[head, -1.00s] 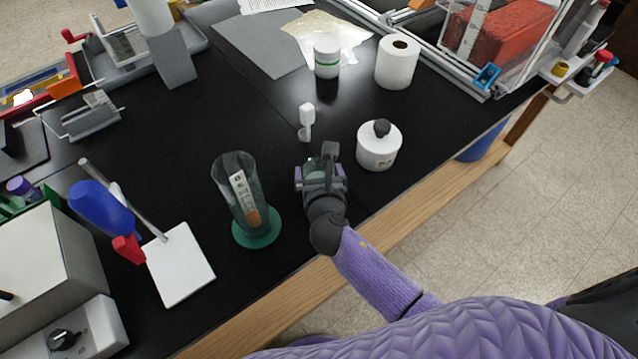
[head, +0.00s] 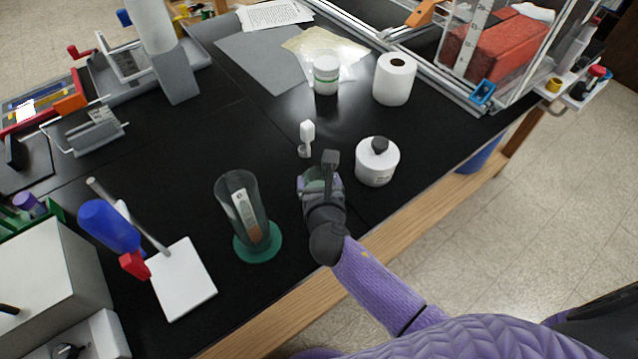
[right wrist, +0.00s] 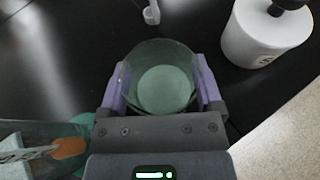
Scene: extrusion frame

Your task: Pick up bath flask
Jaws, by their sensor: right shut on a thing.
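The bath flask appears to be the clear greenish glass vessel (right wrist: 163,85) between the purple fingers of my right gripper (right wrist: 160,92) in the right wrist view. The fingers press on its two sides, and its round green interior shows from above. In the head view my right gripper (head: 322,188) is over the black bench, and only a bit of the greenish glass (head: 314,176) shows past it. I cannot tell whether the vessel touches the bench. My left gripper is not in view.
A tall glass cylinder on a green base (head: 258,246) stands left of my right gripper. A white bottle with a black cap (head: 377,164) stands to the right. A small white item (head: 307,138) stands just behind. A white-plate stand (head: 182,280) is at left.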

